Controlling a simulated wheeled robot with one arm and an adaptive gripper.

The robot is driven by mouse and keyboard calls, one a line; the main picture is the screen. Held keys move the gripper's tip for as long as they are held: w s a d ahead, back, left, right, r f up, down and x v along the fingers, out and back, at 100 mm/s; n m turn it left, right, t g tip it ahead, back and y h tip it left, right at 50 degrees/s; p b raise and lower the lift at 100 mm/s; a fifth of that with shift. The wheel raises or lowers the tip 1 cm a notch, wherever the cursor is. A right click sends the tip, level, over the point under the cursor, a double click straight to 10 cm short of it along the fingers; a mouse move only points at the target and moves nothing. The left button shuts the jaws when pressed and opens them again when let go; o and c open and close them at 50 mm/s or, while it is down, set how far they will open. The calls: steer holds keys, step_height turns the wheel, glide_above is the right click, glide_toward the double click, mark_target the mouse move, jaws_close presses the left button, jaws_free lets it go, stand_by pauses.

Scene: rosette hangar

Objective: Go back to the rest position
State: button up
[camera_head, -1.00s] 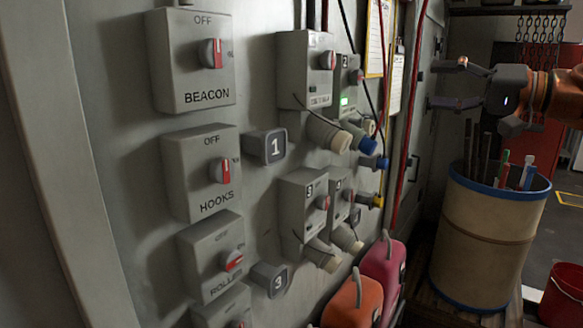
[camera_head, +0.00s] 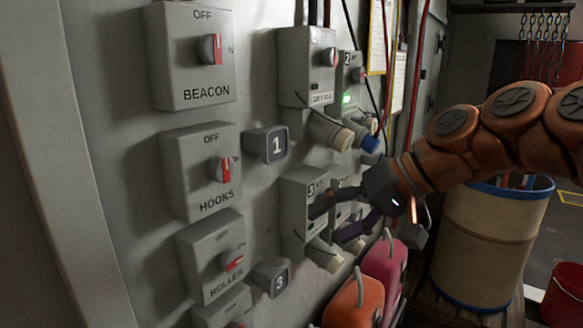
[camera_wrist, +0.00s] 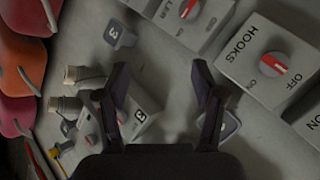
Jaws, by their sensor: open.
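My gripper (camera_head: 338,220) is open and empty in the head view, in front of the lower pair of socket boxes on the wall. It hides part of the box marked 3 (camera_head: 300,200) and most of the box beside it. My orange arm reaches in from the right edge. In the wrist view my gripper (camera_wrist: 162,85) has its two dark fingers spread apart, with bare grey wall and the box marked 3 (camera_wrist: 145,112) showing between and beside them. Nothing is held.
Switch boxes BEACON (camera_head: 195,60), HOOKS (camera_head: 200,175) and ROLLER (camera_head: 212,262) line the wall at left. Orange (camera_head: 352,305) and pink (camera_head: 385,268) cases stand below my gripper. A barrel (camera_head: 487,240) and a red bucket (camera_head: 570,295) stand at right.

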steer(key=s+d+f+g+h, duration=0.25)
steer(key=s+f+h, duration=0.25)
steer(key=s+f, duration=0.9)
steer(key=s+d+f+m+g+h, duration=0.1)
steer(key=s+d+f+h, duration=0.3)
steer(key=s+d+f, duration=0.4)
step_height(320, 180, down, 4)
steer(key=shift+s+d+f+g, duration=0.3)
steer(key=shift+s+g, duration=0.35)
steer(key=shift+s, duration=0.4)
